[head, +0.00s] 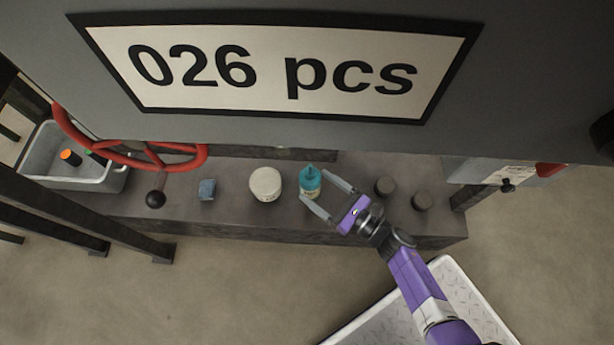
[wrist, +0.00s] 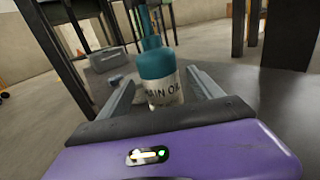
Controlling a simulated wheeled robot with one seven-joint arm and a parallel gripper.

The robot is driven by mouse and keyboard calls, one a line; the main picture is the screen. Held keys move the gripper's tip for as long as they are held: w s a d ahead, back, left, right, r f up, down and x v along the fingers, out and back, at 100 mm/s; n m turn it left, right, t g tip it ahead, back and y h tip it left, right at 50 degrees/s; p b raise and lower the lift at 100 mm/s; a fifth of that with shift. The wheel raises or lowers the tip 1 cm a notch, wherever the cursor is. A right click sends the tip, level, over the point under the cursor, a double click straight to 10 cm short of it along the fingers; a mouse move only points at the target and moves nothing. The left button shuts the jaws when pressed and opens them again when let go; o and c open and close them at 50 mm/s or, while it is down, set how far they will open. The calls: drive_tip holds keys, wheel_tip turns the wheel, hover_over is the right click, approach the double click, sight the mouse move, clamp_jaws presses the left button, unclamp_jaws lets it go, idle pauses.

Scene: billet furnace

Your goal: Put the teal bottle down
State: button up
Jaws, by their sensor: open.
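The teal bottle (head: 311,181) stands upright on the grey ledge (head: 235,205), with a pale label on its lower part. My gripper (head: 324,191) is open, with one finger on each side of the bottle. In the wrist view a gap shows beside the bottle on the right; contact on the left cannot be told.
A round cream-white object (head: 266,184) and a small blue item (head: 207,190) sit left of the bottle. A red handwheel (head: 130,152) and a grey bin (head: 72,172) are further left. A sign panel (head: 280,65) hangs above.

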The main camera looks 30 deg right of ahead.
drive_tip(key=v, duration=0.6)
drive_tip(key=shift+s, duration=0.15)
drive_tip(key=shift+s+r+m, duration=0.25)
drive_tip(key=shift+s+m, duration=0.15)
drive_tip(key=shift+m, duration=0.1)
drive_tip(key=s+a+r+n+h, duration=0.1)
drive_tip(key=s+r+n+h, duration=0.1)
drive_tip(key=s+r+n, duration=0.3)
drive_tip(key=s+a+r+n+g+h, duration=0.1)
drive_tip(key=s+r+n, duration=0.5)
drive_tip(key=r+n, duration=0.6)
drive_tip(key=s+a+r+n+g+h, duration=0.1)
drive_tip(key=s+r+n+h, duration=0.1)
drive_tip(key=s+r+n, duration=0.3)
wheel_tip(320, 180, up, 4)
drive_tip(key=n, duration=1.1)
drive_tip(key=shift+s+a+r+h, duration=0.15)
drive_tip(key=shift+s+a+h, duration=0.15)
drive_tip(key=shift+s+a, duration=0.1)
drive_tip(key=shift+s, duration=0.1)
